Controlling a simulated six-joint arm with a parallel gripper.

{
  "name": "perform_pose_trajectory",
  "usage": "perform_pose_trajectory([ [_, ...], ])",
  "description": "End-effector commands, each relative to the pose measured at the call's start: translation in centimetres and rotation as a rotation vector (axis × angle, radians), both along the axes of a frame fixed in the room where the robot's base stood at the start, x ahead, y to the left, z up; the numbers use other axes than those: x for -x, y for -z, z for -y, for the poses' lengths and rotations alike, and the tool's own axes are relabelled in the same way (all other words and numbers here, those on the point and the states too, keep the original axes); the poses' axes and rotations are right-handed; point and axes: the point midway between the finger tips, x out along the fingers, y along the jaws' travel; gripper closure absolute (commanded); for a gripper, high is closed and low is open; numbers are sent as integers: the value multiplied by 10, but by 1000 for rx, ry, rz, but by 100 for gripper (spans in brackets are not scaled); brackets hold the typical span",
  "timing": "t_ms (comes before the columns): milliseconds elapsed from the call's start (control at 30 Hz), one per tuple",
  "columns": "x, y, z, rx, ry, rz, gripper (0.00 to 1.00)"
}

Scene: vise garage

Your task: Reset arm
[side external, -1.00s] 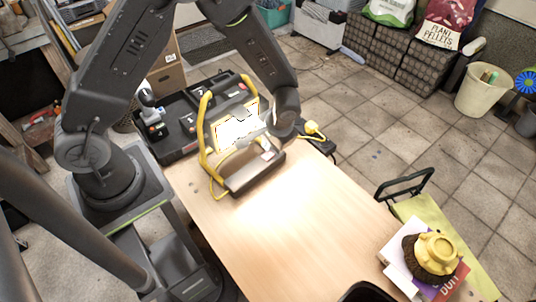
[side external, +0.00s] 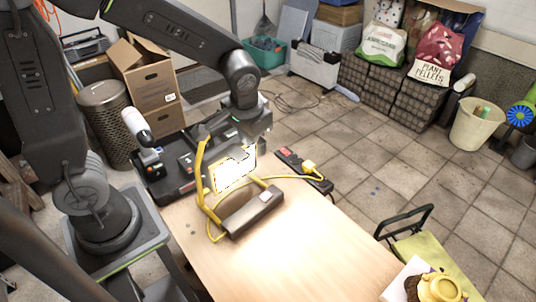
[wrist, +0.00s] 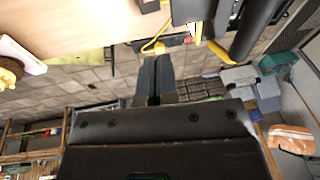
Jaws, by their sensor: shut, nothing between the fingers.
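My gripper (wrist: 154,62) shows in the wrist view with its two dark fingers together and nothing between them. In the side view the end of my arm is raised behind the lit yellow-framed work lamp (side external: 232,174), above the far end of the table. The fingers are hard to make out there. In the wrist view the fingers stand over the tiled floor and point toward the table edge.
The wooden table (side external: 290,262) is mostly bare. A black tool tray (side external: 165,190) and a power strip (side external: 302,170) with a yellow plug lie at its far end. A cardboard box (side external: 150,85) stands behind.

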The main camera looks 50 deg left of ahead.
Motion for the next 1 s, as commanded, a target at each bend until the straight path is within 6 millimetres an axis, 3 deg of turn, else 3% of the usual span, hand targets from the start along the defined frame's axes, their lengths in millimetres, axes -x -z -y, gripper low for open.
perform_pose_trajectory([
  [33, 10, -18, -2, 16, 4, 36, 100],
  [200, 48, -62, -4, 60, 38, 125, 100],
  [400, 93, -94, -3, 104, 89, 230, 100],
  [633, 122, -106, 0, 127, 131, 302, 100],
  [1000, 126, -107, 0, 131, 139, 311, 100],
])
